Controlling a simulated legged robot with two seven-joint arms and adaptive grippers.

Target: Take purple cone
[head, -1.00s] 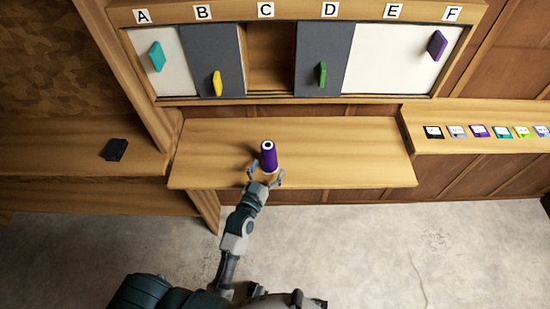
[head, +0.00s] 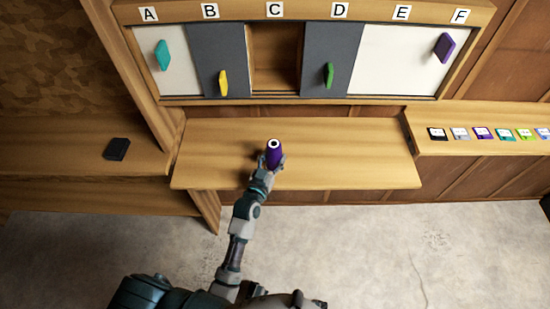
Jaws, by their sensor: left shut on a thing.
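The purple cone (head: 273,152) stands upright on the wooden shelf (head: 350,150), below the open compartment C. Its pale top with a dark hole faces up. My left gripper (head: 272,164) reaches in from the front and is shut on the cone's lower part, one finger at each side. The cone's base is partly hidden by the gripper. My right gripper is not in view.
A cabinet with sliding panels marked A to F stands behind the shelf; compartment C (head: 275,60) is open. A dark block (head: 117,149) lies on the left ledge. Several coloured cards lie on the right ledge (head: 475,147). The shelf around the cone is clear.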

